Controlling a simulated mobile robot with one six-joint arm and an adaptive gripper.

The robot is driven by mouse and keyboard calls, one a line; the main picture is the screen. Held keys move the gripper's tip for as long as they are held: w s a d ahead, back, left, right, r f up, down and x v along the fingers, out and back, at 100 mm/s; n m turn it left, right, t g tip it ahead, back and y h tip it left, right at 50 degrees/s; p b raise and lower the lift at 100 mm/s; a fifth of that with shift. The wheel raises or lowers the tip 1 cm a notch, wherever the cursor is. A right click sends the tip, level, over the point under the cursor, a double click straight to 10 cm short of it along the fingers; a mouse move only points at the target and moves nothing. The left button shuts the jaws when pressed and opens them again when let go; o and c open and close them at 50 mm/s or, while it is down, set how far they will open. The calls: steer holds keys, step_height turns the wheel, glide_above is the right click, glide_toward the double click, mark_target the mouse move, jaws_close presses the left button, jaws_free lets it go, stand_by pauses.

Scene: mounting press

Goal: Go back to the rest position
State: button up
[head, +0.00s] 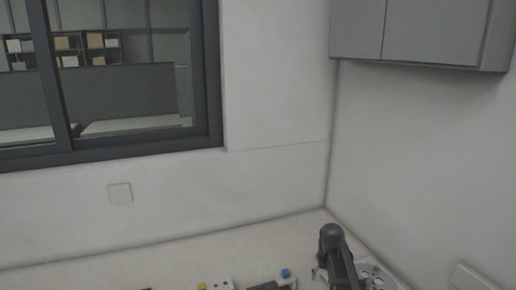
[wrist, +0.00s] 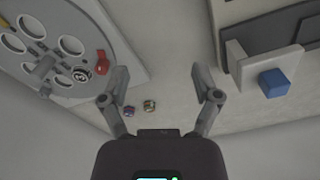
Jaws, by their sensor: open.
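My gripper (wrist: 163,84) shows in the wrist view with its two fingers spread apart and nothing between them. Beyond the fingers is the pale worktop, with two small round pieces, a purple one (wrist: 129,110) and a greenish one (wrist: 149,105), lying on it. In the head view a dark part of my arm stands at the bottom right, over the back of the worktop. The fingers cannot be made out there.
A grey plate with round holes (wrist: 98,18) and a red part (wrist: 102,63) lies left in the wrist view. A blue block (wrist: 273,83) is at right. In the head view, a wall cabinet (head: 420,30) hangs upper right and a window frame (head: 214,75) is left.

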steer(key=s+a, duration=0.2)
steer(key=s, duration=0.5)
steer(key=s+a, duration=0.3)
steer(key=s, duration=0.4)
steer(key=shift+a, duration=0.3)
